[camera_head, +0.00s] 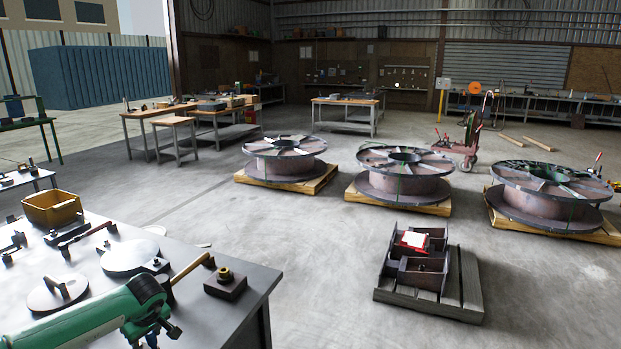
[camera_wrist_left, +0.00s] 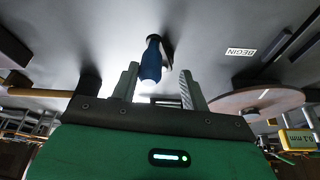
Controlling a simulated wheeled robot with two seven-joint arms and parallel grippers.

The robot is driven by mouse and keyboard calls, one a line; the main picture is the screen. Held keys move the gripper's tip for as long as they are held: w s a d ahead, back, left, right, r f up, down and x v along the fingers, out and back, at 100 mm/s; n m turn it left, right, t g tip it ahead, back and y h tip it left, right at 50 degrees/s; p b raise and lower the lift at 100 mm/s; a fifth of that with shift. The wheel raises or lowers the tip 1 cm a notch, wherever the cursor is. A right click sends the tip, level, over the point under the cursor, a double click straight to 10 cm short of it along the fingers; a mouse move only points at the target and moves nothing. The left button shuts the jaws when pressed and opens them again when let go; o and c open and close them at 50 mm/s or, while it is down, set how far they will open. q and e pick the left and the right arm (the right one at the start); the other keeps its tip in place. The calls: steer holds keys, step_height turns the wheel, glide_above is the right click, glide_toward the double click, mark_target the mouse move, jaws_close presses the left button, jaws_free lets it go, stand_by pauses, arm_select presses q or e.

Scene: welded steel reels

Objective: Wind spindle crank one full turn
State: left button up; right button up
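My left gripper (camera_head: 152,334) is low at the left in the head view, above the near steel table (camera_head: 228,309). In the left wrist view its two fingers (camera_wrist_left: 161,88) stand apart. A blue handle (camera_wrist_left: 151,60) shows between them, with a gap on the right; I cannot tell whether the left finger touches it. The handle joins a dark part on the grey surface; it may be the spindle crank, but its full shape is hidden. My right gripper is not in view.
The table also holds a yellow bin (camera_head: 52,209), round plates (camera_head: 131,256), a wooden-handled tool (camera_head: 190,268) and a dark block (camera_head: 225,284). Large reels (camera_head: 285,159) on pallets and a crate (camera_head: 422,278) stand on the floor beyond.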

arm_select(q)
step_height(320, 180, up, 4)
steer(key=shift+r+p, duration=0.1)
steer(key=shift+p, duration=0.8)
steer(key=shift+d, duration=0.1)
